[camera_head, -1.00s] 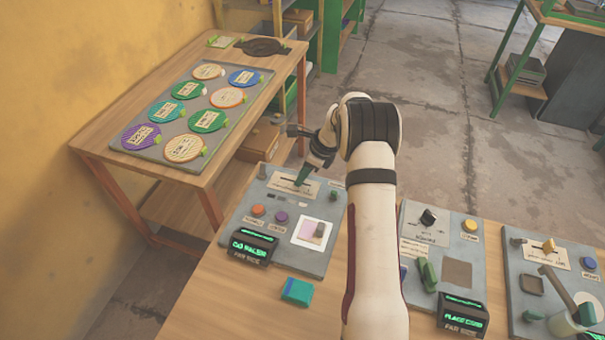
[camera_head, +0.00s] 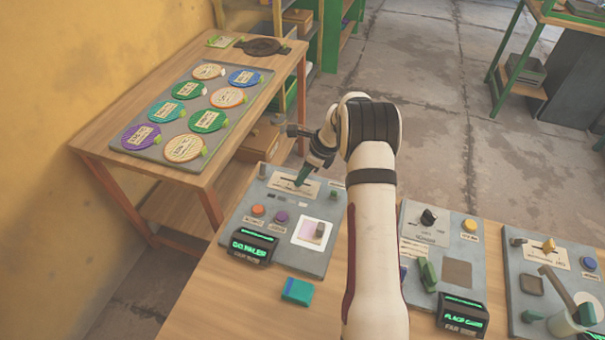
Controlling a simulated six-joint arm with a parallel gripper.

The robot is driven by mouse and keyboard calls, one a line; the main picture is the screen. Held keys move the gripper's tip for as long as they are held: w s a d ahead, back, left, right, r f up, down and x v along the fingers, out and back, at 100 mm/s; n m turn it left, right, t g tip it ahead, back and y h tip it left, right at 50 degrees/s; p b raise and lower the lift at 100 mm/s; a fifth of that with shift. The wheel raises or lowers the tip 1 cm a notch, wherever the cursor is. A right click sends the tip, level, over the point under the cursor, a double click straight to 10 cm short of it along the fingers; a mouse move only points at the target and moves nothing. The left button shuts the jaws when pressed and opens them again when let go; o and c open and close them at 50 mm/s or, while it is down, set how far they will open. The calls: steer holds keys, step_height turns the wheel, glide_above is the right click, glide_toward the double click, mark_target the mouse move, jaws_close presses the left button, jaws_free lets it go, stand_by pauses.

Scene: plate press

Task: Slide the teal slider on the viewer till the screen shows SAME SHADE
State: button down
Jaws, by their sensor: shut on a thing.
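The viewer is a grey panel (camera_head: 300,263) on the near bench. It has a label strip with a slider track (camera_head: 285,184) near its far edge, an orange knob, a purple knob and a white square with a pinkish patch (camera_head: 312,232). My gripper (camera_head: 302,181) is at the track, pointing down and shut on the teal slider (camera_head: 300,182), which the fingers partly hide. The viewer's small black screen (camera_head: 250,248) shows green letters that seem to read GO PALER.
A teal block (camera_head: 297,291) lies in front of the viewer. Two more grey panels with knobs stand to the right, one with a lit screen (camera_head: 463,315). A side table at left holds a tray (camera_head: 150,153) of several coloured discs.

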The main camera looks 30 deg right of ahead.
steer(key=shift+s+d, duration=1.2)
steer(key=shift+s, duration=0.05)
steer(key=c, duration=0.6)
jaws_free()
steer(key=v, duration=1.5)
steer(key=shift+r, duration=0.4)
